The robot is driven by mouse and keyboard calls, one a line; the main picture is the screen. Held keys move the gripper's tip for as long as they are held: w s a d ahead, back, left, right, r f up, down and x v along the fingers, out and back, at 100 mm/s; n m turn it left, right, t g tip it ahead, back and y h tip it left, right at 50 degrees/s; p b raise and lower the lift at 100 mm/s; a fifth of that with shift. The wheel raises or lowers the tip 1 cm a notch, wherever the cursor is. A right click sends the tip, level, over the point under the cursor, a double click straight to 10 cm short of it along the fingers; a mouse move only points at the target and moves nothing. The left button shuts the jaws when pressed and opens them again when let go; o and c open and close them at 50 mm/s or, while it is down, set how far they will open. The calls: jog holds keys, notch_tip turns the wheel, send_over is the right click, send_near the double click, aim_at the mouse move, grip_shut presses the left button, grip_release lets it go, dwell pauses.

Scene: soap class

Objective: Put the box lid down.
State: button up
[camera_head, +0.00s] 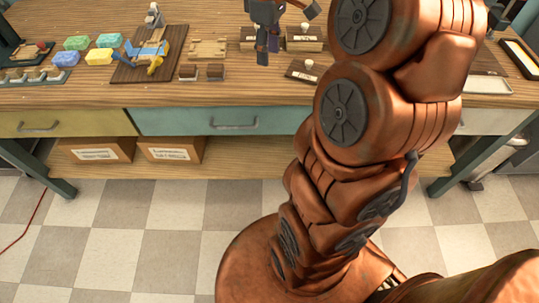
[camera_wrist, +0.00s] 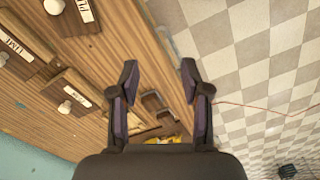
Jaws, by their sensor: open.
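In the head view, a flat dark lid-like piece (camera_head: 303,72) with a white knob and a label lies near the table's front edge. It also shows at the top of the wrist view (camera_wrist: 68,14), partly cut off. Behind it, a labelled wooden box (camera_head: 304,46) has a knobbed top; a second box (camera_head: 248,42) is partly hidden by my gripper. My gripper (camera_head: 267,47) is above the table, left of the flat piece. In the wrist view my gripper (camera_wrist: 160,72) has its fingers spread, with nothing between them.
Coloured soap blocks (camera_head: 93,50) and a wooden board (camera_head: 150,57) with blue and yellow items stand left. A tray (camera_head: 484,86) is at right. Some table top left of the flat piece is bare.

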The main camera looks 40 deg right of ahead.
jog(key=s+a+f+m+g, duration=0.1)
jog(key=s+a+f, duration=0.3)
jog(key=s+a, duration=0.4)
jog(key=s+a+f+m+g, duration=0.1)
jog(key=s+a+f+m, duration=0.3)
jog(key=s+a, duration=0.5)
jog(key=s+f, duration=0.1)
jog(key=s, duration=0.4)
jog(key=shift+s, duration=0.15)
jog(key=shift+f, duration=0.1)
notch_tip(320, 180, up, 11)
jog(key=p, duration=1)
jog(key=shift+f, duration=0.15)
jog(key=shift+c, duration=0.4)
